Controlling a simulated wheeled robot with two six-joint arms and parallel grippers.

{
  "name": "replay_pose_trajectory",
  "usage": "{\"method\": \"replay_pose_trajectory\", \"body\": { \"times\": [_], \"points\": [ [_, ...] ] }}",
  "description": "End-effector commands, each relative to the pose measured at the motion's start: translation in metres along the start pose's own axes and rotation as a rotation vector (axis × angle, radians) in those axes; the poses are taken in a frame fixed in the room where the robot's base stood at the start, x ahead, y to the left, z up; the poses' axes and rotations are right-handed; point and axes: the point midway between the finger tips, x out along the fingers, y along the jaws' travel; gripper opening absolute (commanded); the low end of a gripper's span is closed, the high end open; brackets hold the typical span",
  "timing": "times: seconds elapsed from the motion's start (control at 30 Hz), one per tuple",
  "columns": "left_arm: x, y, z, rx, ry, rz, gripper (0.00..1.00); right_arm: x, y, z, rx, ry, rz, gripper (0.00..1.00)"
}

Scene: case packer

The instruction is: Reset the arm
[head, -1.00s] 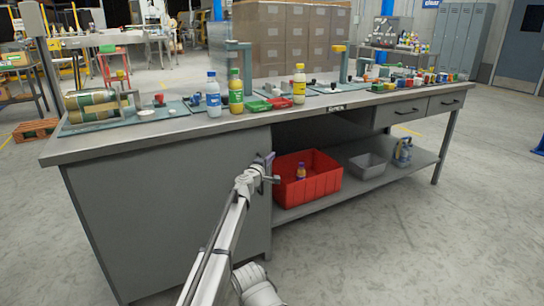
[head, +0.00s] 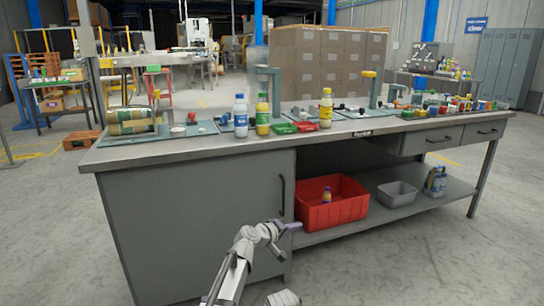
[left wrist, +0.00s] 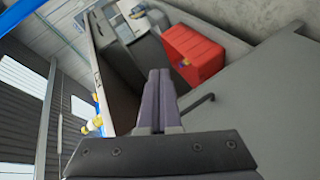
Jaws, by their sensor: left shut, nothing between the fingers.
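My left gripper (head: 292,226) is shut and empty. It is in front of the workbench, just left of the red bin (head: 331,214) on the lower shelf, and I see no contact with either. In the left wrist view its closed dark fingers (left wrist: 158,75) point toward the scene, with the red bin (left wrist: 195,53) beyond them to the right. The bin holds a small bottle (head: 326,195). My right gripper is not in view.
The grey workbench (head: 190,160) has a cabinet door with a handle (head: 282,194). Bottles, including a blue one (head: 240,115) and a yellow one (head: 326,108), stand on top. A grey bin (head: 397,194) and a jug (head: 435,181) share the shelf. The floor in front is clear.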

Motion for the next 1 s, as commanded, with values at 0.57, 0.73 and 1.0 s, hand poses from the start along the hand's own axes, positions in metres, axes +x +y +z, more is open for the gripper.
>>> {"method": "replay_pose_trajectory", "body": {
  "times": [0.57, 0.73, 1.0],
  "points": [
    [-0.262, -0.2, 0.126, 0.337, -0.515, -0.8, 0.0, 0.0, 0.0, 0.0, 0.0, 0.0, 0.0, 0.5],
    [-0.312, -0.221, 0.138, 0.336, -0.582, -0.939, 0.0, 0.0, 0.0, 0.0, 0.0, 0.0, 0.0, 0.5],
    [-0.34, -0.212, 0.162, 0.384, -0.688, -1.043, 0.0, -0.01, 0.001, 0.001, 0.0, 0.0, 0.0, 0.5]
  ]
}}
